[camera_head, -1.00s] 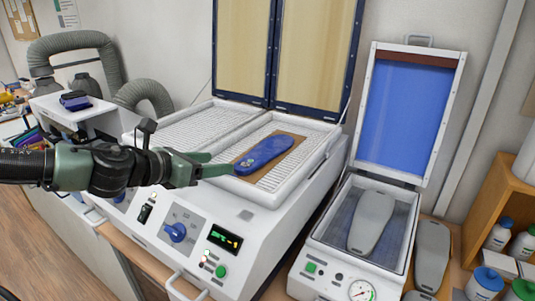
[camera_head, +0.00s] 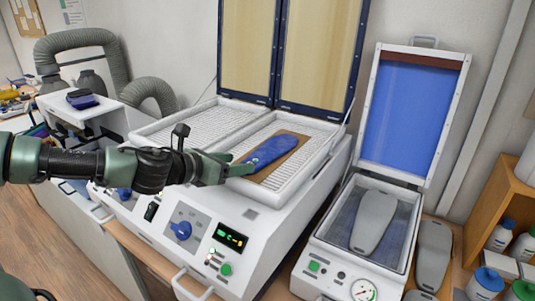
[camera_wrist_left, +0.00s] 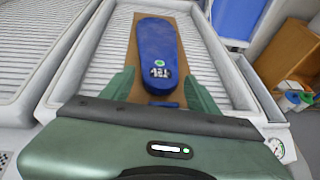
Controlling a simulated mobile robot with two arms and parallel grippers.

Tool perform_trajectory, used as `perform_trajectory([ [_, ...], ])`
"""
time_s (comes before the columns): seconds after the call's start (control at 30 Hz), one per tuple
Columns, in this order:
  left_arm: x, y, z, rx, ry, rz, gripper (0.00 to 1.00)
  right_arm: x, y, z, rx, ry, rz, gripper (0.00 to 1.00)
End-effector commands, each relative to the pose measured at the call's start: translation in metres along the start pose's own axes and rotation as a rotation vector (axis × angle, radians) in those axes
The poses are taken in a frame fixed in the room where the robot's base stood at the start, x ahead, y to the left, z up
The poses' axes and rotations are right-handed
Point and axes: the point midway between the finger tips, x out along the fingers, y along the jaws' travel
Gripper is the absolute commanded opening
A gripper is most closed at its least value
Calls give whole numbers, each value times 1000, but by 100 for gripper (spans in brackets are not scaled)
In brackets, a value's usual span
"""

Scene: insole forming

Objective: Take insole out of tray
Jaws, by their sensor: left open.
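The blue insole (camera_head: 274,152) lies on a brown board (camera_head: 291,158) in the right-hand tray (camera_head: 318,147) of the white heating machine. In the left wrist view the insole (camera_wrist_left: 158,52) lies lengthwise ahead of me, its near end bearing a pale printed mark. My left gripper (camera_head: 241,166) is at the insole's near end. In the left wrist view the green fingers of my left gripper (camera_wrist_left: 160,95) are open, one on each side of that near end. I cannot tell whether they touch it. My right gripper is not in view.
The machine's lid (camera_head: 290,50) stands open behind the trays. On the right, a vacuum press (camera_head: 330,235) has its blue-sheeted lid raised and a grey form (camera_head: 373,222) inside. More grey forms (camera_head: 433,255) and bottles (camera_head: 486,283) stand further right.

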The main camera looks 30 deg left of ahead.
Motion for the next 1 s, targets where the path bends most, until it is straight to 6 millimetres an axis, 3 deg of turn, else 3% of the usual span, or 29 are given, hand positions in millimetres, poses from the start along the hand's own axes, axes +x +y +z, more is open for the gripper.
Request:
perform_trajectory([
  [0.5, 38, 0, -6, 2, 2, 2, 60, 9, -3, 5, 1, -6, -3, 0],
  [0.83, 40, 0, -4, 0, -1, 1, 60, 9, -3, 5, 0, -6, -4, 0],
  [0.87, 40, 0, -4, 0, 0, 1, 57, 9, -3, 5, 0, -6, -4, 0],
  [1.0, 40, 0, -4, 0, 0, 1, 18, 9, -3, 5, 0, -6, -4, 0],
])
